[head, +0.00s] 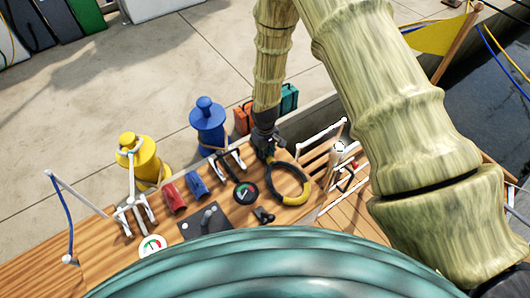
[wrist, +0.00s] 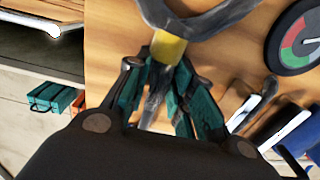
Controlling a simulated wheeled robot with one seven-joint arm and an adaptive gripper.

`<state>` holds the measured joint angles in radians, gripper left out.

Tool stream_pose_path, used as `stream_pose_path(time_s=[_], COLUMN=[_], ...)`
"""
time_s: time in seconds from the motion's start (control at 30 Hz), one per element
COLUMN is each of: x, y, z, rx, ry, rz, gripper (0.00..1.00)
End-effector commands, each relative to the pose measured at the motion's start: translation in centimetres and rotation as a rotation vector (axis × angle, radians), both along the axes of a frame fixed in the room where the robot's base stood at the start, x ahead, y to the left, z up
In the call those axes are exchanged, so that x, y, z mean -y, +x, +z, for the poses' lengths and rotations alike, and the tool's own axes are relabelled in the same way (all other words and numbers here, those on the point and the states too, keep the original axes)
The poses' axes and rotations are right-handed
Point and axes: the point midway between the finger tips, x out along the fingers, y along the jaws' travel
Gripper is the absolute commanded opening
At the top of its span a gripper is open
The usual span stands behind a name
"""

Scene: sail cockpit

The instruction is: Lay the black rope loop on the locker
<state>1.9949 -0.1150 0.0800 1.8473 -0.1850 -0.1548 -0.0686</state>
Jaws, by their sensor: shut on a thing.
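The black rope loop (head: 305,178), with yellow sections, is over the wooden locker top (head: 322,205). My gripper (head: 267,147) is at the loop's upper left edge in the head view. In the wrist view, my gripper (wrist: 168,80) is shut on a yellow band of the loop (wrist: 195,22), whose dark part extends past the fingertips. The wooden surface (wrist: 110,45) shows behind it. I cannot tell whether the loop touches the wood or hangs just above it.
A round dial (head: 245,193), a small black fitting (head: 264,215), and a dark plate with a lever (head: 206,222) are left of the loop. Slatted wood and white rails (head: 325,135) lie right.

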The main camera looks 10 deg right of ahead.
Motion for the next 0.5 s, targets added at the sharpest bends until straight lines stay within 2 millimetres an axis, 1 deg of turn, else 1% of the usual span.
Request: stream_pose_path(time_s=[0.17,0.2,0.3,0.5], x=[0.00,-0.01,-0.01,-0.01], y=[-0.01,-0.01,-0.02,-0.02], z=[-0.24,-0.18,-0.16,-0.16], rx=[0.000,0.000,0.000,0.000], ry=[0.000,0.000,0.000,0.000], rz=[0.000,0.000,0.000,0.000], gripper=[0.00,0.29,0.45,0.45])
